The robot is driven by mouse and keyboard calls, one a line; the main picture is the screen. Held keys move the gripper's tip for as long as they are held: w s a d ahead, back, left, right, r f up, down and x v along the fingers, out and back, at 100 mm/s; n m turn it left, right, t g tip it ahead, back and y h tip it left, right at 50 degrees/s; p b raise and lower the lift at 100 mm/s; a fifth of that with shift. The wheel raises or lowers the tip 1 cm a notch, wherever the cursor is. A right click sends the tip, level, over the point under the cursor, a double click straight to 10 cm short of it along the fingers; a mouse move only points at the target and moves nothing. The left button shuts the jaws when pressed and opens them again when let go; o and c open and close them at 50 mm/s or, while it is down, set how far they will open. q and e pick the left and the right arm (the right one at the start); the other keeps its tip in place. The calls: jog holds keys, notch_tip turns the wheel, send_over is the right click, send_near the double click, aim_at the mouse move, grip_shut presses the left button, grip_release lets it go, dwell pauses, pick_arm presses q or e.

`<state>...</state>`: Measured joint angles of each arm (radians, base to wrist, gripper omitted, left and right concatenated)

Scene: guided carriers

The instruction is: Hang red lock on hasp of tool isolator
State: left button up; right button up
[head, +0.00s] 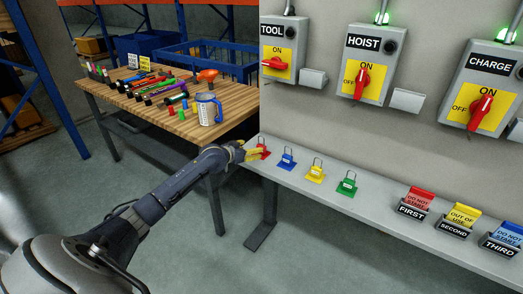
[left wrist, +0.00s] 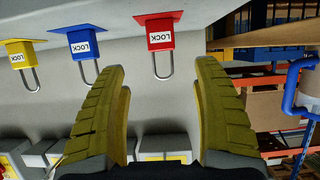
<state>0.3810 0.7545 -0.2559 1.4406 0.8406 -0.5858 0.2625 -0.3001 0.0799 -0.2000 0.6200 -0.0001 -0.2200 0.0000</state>
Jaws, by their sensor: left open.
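The red lock (head: 264,150) stands at the left end of the grey shelf, partly hidden by my left gripper (head: 250,151). In the left wrist view the red lock (left wrist: 160,38) lies ahead of the spread yellow fingers, with its shackle pointing into the gap between them. My left gripper (left wrist: 161,68) is open and empty; whether a finger touches the lock cannot be told. The tool isolator (head: 279,49) is on the wall at the upper left, with a red handle on a yellow plate. Its hasp cannot be made out clearly. My right gripper is not in view.
Blue (head: 287,160), yellow (head: 315,173) and green (head: 347,185) locks stand to the right along the shelf (head: 385,212). Tag holders, such as FIRST (head: 412,209), stand farther right. HOIST (head: 372,65) and CHARGE (head: 486,85) isolators share the wall. A wooden bench (head: 190,124) with tools is behind.

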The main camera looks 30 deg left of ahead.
aim_at(260, 146)
pick_arm(q)
jog(key=shift+x, duration=5.1)
jog(key=shift+o, duration=0.2)
jog(key=shift+a+f, duration=0.1)
jog(key=shift+f, duration=0.05)
jog(key=c, duration=1.4)
